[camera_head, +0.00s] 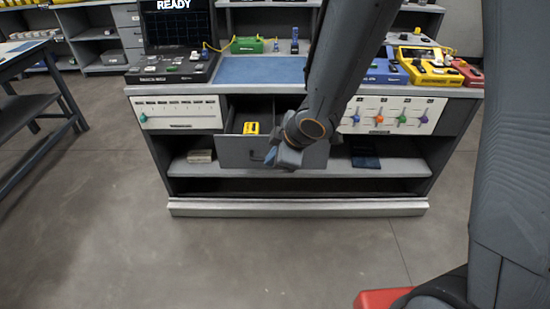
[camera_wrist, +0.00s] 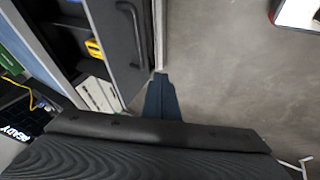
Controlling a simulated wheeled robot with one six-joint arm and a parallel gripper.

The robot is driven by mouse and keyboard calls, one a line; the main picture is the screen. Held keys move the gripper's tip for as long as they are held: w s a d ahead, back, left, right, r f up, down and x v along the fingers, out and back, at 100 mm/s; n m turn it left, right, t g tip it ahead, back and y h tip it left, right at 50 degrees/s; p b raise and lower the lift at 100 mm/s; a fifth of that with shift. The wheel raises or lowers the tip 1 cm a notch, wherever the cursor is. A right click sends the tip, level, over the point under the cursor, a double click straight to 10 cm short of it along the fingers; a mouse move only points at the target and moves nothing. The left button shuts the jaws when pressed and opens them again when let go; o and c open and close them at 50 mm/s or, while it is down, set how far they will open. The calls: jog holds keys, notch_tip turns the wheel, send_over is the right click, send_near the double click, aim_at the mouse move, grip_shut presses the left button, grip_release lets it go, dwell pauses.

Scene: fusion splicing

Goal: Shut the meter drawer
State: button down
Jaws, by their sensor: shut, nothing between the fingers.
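The meter drawer (camera_head: 238,153) stands open under the middle of the bench, with its grey front pulled out toward me. A yellow meter (camera_head: 251,128) lies inside it. In the wrist view the drawer front (camera_wrist: 118,60) with its dark bar handle (camera_wrist: 132,32) is at the upper left, and the yellow meter (camera_wrist: 94,48) shows behind it. My gripper (camera_head: 272,157) is in front of the drawer face, partly hiding it. In the wrist view my gripper (camera_wrist: 161,78) is shut and empty, its tips close to the drawer front's edge; I cannot tell whether they touch.
The bench has a blue mat (camera_head: 260,70) on top and a panel with coloured knobs (camera_head: 400,115) at right.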

jog(key=w+a+f, duration=0.2)
jog(key=w+f, duration=0.4)
jog(key=shift+w, duration=0.4)
jog(key=shift+f, duration=0.1)
